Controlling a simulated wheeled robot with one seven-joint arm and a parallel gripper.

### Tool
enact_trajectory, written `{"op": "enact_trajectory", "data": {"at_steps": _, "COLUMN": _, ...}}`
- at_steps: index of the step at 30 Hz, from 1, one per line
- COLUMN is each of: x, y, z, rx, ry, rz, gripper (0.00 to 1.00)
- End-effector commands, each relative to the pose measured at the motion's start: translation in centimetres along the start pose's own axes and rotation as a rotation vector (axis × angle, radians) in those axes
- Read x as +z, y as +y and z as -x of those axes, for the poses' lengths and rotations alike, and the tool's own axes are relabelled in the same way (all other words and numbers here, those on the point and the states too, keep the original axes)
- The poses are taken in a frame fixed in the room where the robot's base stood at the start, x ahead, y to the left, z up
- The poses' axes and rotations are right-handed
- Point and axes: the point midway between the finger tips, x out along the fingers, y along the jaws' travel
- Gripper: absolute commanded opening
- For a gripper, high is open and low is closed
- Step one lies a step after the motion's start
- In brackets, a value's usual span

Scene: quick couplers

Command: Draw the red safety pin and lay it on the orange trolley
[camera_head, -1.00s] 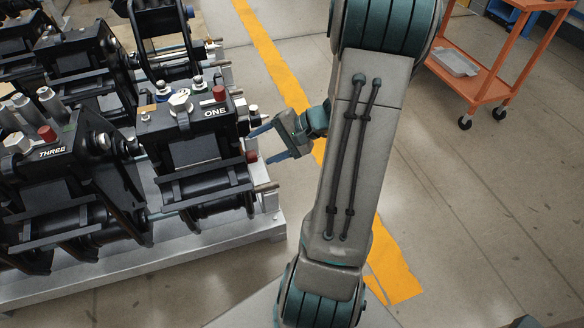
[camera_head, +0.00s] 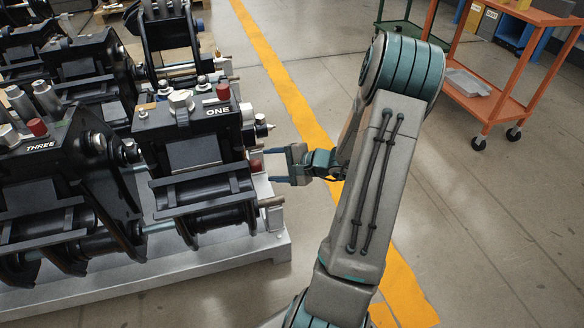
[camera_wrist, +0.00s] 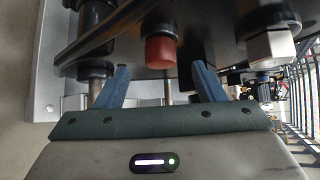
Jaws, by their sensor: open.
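The coupler block marked ONE (camera_head: 190,117) stands at the front of the row on the left. A red cylindrical end (camera_head: 255,166), likely the safety pin, sticks out low on its right side. My gripper (camera_head: 272,166) is open beside that side, its two blue fingers pointing left at the block. In the wrist view the red end (camera_wrist: 160,52) lies ahead, between the open fingertips (camera_wrist: 160,72) sideways; I cannot tell whether they reach around it. Nothing is held. The orange trolley (camera_head: 540,14) stands at the upper right.
Another red knob (camera_head: 222,91) sits on top of block ONE. Block THREE (camera_head: 60,160) stands to its left on the grey base (camera_head: 200,262). A grey tray (camera_head: 466,82) lies on the trolley's lower shelf. In the wrist view a white hex end (camera_wrist: 270,47) is right of the fingers. Floor between is open.

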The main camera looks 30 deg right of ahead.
Motion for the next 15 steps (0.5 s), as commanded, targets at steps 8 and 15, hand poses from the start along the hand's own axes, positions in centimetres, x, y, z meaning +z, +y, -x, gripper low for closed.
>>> {"op": "enact_trajectory", "data": {"at_steps": 8, "x": 0.0, "y": 0.1, "z": -4.2, "rx": 0.001, "ry": -0.002, "rz": 0.002, "gripper": 0.63}}
{"op": "enact_trajectory", "data": {"at_steps": 15, "x": 0.0, "y": 0.0, "z": -5.1, "rx": 0.001, "ry": 0.0, "rz": 0.001, "gripper": 0.63}}
